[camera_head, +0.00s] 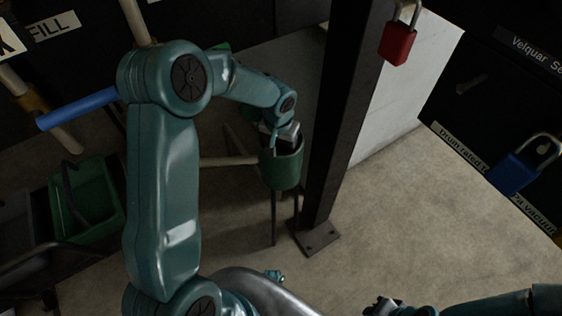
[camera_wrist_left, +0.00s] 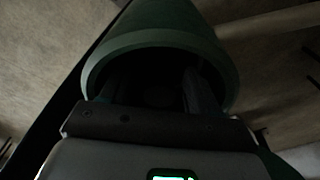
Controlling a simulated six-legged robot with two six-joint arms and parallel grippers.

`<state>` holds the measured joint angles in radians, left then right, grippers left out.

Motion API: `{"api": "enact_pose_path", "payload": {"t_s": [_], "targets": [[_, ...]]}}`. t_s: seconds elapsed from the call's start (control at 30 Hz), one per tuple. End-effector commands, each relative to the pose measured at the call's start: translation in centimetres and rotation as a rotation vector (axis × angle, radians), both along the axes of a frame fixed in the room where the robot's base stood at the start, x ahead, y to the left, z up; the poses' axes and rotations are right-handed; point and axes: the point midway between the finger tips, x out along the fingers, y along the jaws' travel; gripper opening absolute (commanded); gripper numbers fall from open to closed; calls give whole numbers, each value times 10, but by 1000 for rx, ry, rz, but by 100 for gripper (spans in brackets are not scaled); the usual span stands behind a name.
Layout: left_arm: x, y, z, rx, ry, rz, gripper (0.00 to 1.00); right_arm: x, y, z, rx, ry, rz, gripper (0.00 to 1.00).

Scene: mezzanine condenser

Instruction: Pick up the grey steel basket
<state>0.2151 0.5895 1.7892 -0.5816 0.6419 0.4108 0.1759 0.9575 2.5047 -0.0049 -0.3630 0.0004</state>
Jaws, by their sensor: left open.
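I cannot pick out a grey steel basket with certainty. A dark grey open container (camera_head: 18,225) at the far left edge of the head view is cut off and dim. My left gripper (camera_head: 281,142) is open at the mouth of a green cylindrical container (camera_head: 283,172) beside the black post. In the left wrist view, the dark fingers reach into the mouth of this green container (camera_wrist_left: 155,42); its inside is too dark to show contents. My right gripper (camera_head: 383,306) shows only partly at the bottom edge of the head view, small and dark.
A black post (camera_head: 340,120) with a floor plate (camera_head: 316,238) stands just right of the green container. A green bin (camera_head: 88,200) and a blue lever (camera_head: 78,108) are at the left. A red padlock (camera_head: 398,44) hangs upper right, a blue padlock (camera_head: 512,174) lower right. Floor at centre right is clear.

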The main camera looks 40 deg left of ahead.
Motion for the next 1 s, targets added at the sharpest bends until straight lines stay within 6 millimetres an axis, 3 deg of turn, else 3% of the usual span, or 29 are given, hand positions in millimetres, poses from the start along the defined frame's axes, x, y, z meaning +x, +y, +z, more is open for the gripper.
{"api": "enact_pose_path", "payload": {"t_s": [0.23,0.4,0.43,0.77,1.0], "targets": [[1,0,-1,0,-1,0,58,0,0,0,0,0,0,0],[1,0,-1,0,-1,0,2,0,0,0,0,0,0,0],[1,0,-1,0,-1,0,0,0,0,0,0,0,0,0],[1,0,1,1,-3,0,0,0,0,0,0,0,0,0],[2,1,24,2,-6,0,0,0,0,5,0,0,0,0]]}}
